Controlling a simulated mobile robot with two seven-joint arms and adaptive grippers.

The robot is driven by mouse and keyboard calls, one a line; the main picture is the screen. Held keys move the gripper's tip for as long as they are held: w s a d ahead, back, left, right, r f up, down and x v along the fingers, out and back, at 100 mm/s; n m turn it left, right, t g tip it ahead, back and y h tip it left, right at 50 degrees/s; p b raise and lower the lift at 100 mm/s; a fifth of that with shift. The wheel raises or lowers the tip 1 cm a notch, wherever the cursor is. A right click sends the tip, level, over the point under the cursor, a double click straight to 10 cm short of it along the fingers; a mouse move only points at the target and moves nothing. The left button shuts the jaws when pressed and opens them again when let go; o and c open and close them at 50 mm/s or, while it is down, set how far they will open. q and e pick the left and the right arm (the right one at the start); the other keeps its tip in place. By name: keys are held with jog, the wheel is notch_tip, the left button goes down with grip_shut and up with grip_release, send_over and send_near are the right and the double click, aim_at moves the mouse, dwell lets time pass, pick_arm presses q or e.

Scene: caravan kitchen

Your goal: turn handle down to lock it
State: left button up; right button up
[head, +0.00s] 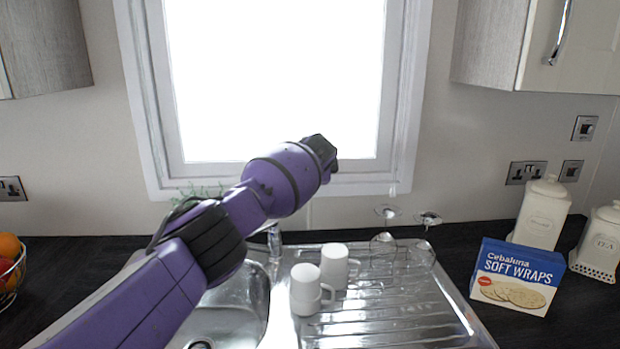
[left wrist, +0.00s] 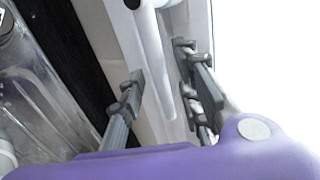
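The window handle (left wrist: 152,62) is a white bar on the white window frame (left wrist: 193,18), seen in the left wrist view. My left gripper (left wrist: 167,78) is open, with one grey finger on each side of the handle bar. A gap shows between the bar and the left finger; I cannot tell whether the right finger touches it. In the head view my purple left arm reaches over the sink to the lower right of the window (head: 275,80), and its dark end (head: 322,150) hides the handle. My right gripper is not in view.
Below the arm are a metal sink with drainer (head: 400,312), two white mugs (head: 305,290) and upturned glasses (head: 383,243). A wraps box (head: 515,277) and white canisters (head: 541,213) stand at right. A fruit bowl (head: 12,270) is at left. Wall cupboards flank the window.

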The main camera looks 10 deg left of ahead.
pick_arm(q)
jog(key=v, duration=1.2)
jog(key=shift+f, duration=0.1)
dwell(0.4)
